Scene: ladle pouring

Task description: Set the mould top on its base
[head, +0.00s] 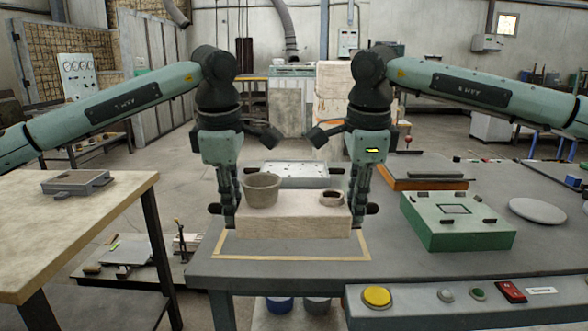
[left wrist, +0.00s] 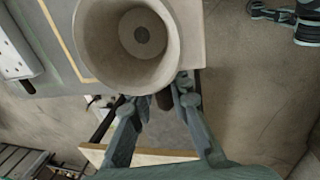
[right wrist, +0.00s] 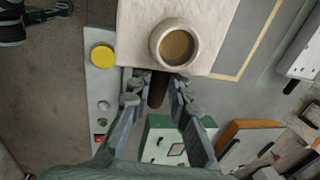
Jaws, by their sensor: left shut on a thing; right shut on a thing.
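The mould top (head: 295,222) is a pale block with a wide grey pouring cup (head: 263,190) at its left and a small round collar (head: 332,198) at its right. It looks level and seems raised over a tan taped outline (head: 290,258). My left gripper (head: 229,212) is shut on its left dark handle (left wrist: 165,100). My right gripper (head: 361,206) is shut on its right dark handle (right wrist: 157,90). A pale box with small dark holes in its top (head: 291,170) lies behind; it may be the base. The underside of the mould top is hidden.
A green box (head: 457,222) with a square frame on top stands at the right, beside a grey disc (head: 537,210). An orange-edged tray (head: 425,177) lies behind it. A control panel with a yellow button (head: 377,297) runs along the front. A wooden table (head: 60,225) stands at the left.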

